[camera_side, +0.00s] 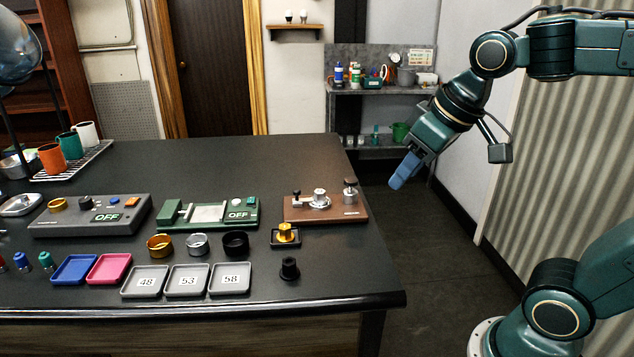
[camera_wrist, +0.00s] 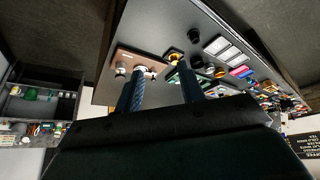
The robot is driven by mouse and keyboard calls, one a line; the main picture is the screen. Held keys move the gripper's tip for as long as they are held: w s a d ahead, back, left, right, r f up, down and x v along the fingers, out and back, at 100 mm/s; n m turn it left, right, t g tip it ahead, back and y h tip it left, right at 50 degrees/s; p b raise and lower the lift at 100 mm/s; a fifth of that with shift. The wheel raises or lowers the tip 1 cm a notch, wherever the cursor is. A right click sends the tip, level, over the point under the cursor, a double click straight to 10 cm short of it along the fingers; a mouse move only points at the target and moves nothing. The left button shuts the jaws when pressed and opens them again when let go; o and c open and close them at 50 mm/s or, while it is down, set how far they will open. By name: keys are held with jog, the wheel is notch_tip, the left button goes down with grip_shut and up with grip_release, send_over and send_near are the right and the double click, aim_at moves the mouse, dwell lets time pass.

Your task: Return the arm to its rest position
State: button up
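My gripper (camera_side: 404,172) hangs in the air to the right of the black table (camera_side: 330,262), beyond its right edge, with its blue fingers pointing down and left. In the wrist view the two fingers of my gripper (camera_wrist: 160,70) stand apart with nothing between them. The arm is raised and bent at the upper right of the side view. No part of the gripper touches the table or anything on it.
A brown board with metal fittings (camera_side: 325,207) is the nearest device at the table's right. Green (camera_side: 209,213) and grey (camera_side: 91,215) devices, rings, trays and cups stand further left. A shelf unit (camera_side: 380,89) stands behind. Open floor lies right of the table.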

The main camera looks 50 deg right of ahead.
jog(key=s+f, duration=0.3)
jog(key=s, duration=0.4)
jog(key=shift+s+a, duration=0.2)
jog(key=shift+a, duration=0.2)
